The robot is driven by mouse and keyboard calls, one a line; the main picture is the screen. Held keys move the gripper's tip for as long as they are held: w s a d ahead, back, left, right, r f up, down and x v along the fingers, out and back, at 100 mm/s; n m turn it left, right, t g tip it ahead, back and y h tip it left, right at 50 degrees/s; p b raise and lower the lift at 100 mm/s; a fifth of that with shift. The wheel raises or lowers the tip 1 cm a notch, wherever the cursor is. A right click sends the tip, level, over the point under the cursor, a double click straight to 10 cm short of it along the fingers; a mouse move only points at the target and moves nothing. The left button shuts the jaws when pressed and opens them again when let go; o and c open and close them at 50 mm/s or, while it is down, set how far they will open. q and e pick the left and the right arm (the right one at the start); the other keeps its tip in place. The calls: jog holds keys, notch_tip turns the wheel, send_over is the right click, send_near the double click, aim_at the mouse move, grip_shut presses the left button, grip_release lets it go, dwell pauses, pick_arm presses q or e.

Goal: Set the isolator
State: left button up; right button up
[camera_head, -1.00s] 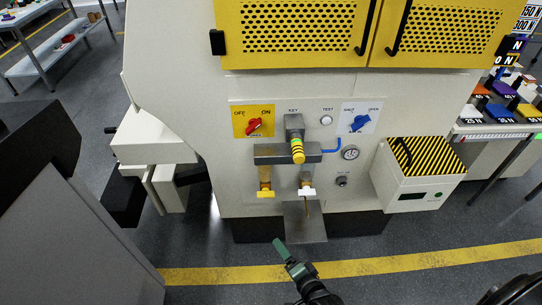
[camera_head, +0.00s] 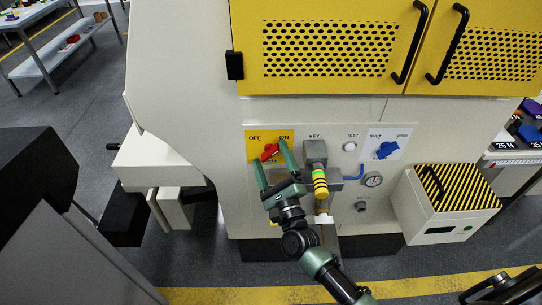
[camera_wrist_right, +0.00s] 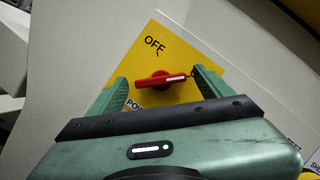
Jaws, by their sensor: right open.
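The isolator is a red rotary knob (camera_head: 270,152) on a yellow plate (camera_head: 253,146) marked OFF at left and ON at right. Its handle tilts up to the right, toward the ON side. The wrist view shows the red knob (camera_wrist_right: 158,82) with a white mark toward its right end; OFF is readable, while ON is hidden. My right gripper (camera_head: 271,158) is open in front of the plate, one finger on each side of the knob. In the wrist view my right gripper (camera_wrist_right: 163,87) straddles it; I cannot tell whether the fingers touch it. My left gripper is not in view.
Close to the right of my gripper, a grey block with a yellow-black striped handle (camera_head: 320,183) sticks out. Further right are a blue knob (camera_head: 387,150), a gauge (camera_head: 373,180) and a striped-lid box (camera_head: 447,195). Yellow perforated doors (camera_head: 330,50) are above.

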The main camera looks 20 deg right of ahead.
jog(key=shift+w+r, duration=0.1)
jog(key=shift+w, duration=0.05)
jog(key=c, duration=1.4)
jog(key=shift+o, duration=0.2)
jog(key=shift+n, duration=0.3)
jog(key=shift+r+n+g+y+p, duration=0.25)
jog(key=shift+n+y+p, duration=0.25)
jog(key=shift+n+p, duration=0.6)
jog(key=n+g+p, duration=0.1)
jog(key=n+p, duration=0.3)
jog(key=p, duration=0.1)
jog(key=n+g+p, duration=0.2)
jog(key=n+p, duration=0.2)
jog(key=p, duration=0.2)
jog(key=n+g+p, duration=0.2)
jog(key=n+p, duration=0.2)
jog(key=p, duration=0.1)
jog(key=shift+r, duration=0.2)
pick_arm(q)
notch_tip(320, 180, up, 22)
jog(key=p, duration=0.3)
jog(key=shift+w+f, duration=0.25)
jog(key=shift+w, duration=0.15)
pick_arm(e)
jog(key=shift+f+n+g+h, duration=0.2)
jog(key=shift+n+g+h, duration=0.3)
jog(key=shift+n, duration=0.7)
jog(key=o, duration=1.4)
jog(key=shift+c, duration=0.2)
